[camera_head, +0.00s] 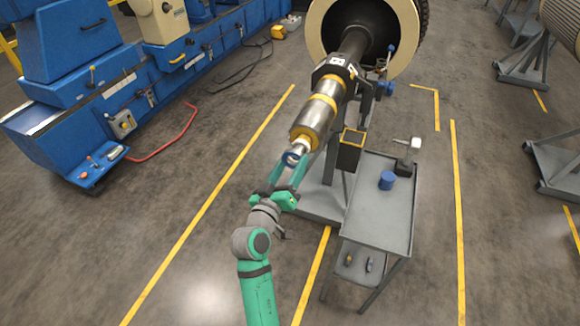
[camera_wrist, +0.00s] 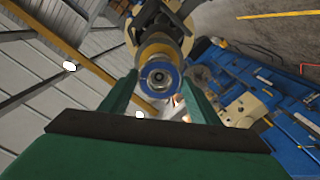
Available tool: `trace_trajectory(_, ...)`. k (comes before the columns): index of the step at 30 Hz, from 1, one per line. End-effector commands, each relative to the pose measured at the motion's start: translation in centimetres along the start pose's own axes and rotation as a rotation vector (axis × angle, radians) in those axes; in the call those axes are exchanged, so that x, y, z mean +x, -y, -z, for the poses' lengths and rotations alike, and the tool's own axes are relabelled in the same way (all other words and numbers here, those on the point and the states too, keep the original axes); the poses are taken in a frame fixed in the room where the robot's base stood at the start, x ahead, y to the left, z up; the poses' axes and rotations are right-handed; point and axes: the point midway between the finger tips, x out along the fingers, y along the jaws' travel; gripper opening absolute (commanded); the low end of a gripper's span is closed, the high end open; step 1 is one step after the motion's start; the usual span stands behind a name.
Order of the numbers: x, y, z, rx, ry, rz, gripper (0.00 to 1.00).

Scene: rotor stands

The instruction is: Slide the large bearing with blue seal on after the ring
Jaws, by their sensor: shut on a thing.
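My gripper (camera_head: 291,174) is at the free end of the rotor shaft (camera_head: 317,112), in the middle of the head view. Its two green fingers are shut on a bearing with a blue seal (camera_head: 292,158). In the wrist view the bearing (camera_wrist: 158,78) shows as a blue ring between the fingers, with the shaft end seen through or just behind its bore. The bearing looks roughly in line with the shaft tip; I cannot tell whether it is around it. Yellow bands circle the shaft farther up. I cannot make out the ring for certain.
A grey cart (camera_head: 378,208) stands right of the shaft, with a blue cylinder (camera_head: 387,180) and a small tool on top. The rotor stand (camera_head: 325,195) is below the shaft. A large blue machine (camera_head: 80,90) is at left. Floor left of the shaft is clear.

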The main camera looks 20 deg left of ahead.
Motion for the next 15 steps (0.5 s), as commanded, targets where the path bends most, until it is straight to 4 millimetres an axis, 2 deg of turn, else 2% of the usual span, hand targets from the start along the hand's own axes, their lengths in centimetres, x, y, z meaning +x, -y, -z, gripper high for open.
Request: trace_trajectory(15, 0.09, -0.39, -0.16, 0.051, 0.002, -0.006, 0.36)
